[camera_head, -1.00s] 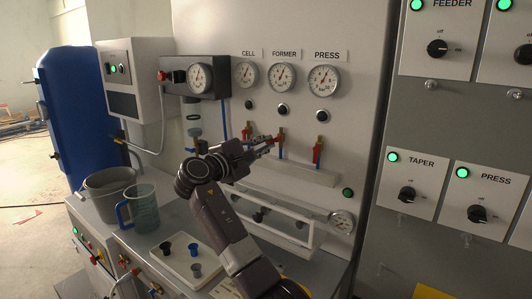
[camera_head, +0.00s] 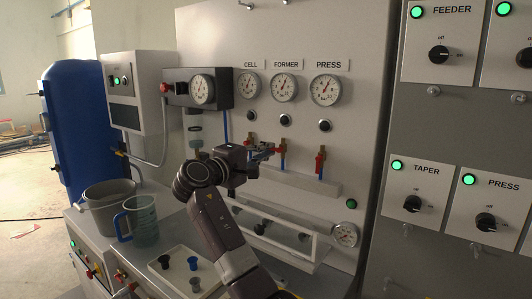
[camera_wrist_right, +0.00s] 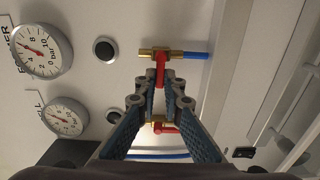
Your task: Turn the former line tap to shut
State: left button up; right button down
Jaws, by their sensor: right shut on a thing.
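The former line tap (camera_wrist_right: 158,54) is a brass valve with a red lever, on the panel below the FORMER gauge (camera_head: 284,87). A blue hose leaves it. In the wrist view its lever points across the hose, toward the cell side. My right gripper (camera_wrist_right: 160,88) is shut on the lever's end, its fingertips hiding part of it. In the head view the right gripper (camera_head: 268,150) reaches the tap from the left. My left gripper is not in view.
The press tap (camera_head: 320,161) is close on the right, with a red lever along its line. The cell tap (camera_wrist_right: 160,127) lies behind my fingers. A ledge (camera_head: 303,179) runs below the taps. A jug (camera_head: 143,220), a grey bucket (camera_head: 107,205) and a tray (camera_head: 178,288) stand lower left.

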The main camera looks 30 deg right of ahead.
jog(key=shift+f, duration=0.15)
jog(key=c, duration=2.1)
grip_release()
jog(key=v, duration=1.2)
jog(key=shift+s+a, duration=0.1)
